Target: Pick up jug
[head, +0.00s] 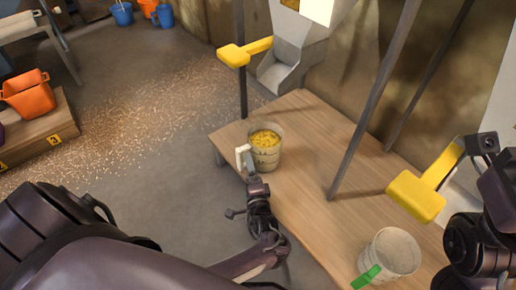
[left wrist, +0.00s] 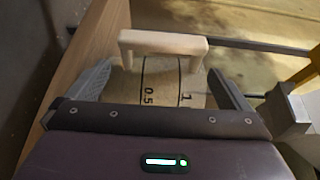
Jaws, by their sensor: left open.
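A clear jug (head: 266,158) full of yellow grains stands upright on the wooden table, its pale handle (head: 243,157) facing my left arm. My left gripper (head: 250,174) is at the handle side of this jug, low and close to it. In the left wrist view the jug (left wrist: 160,86) shows black 0.5 and 1 marks, with its pale handle (left wrist: 163,42) across the top. My open left fingers stand on either side of the handle, with no grip visible. My right arm is at the right edge of the head view; its jaws cannot be made out.
A second, whitish jug (head: 393,252) with a green handle stands at the table's near right. Yellow levers (head: 234,55) (head: 416,196) and a metal chute (head: 283,72) overhang the wooden table (head: 308,190). A dark post rises from the table. Grain litters the floor at left.

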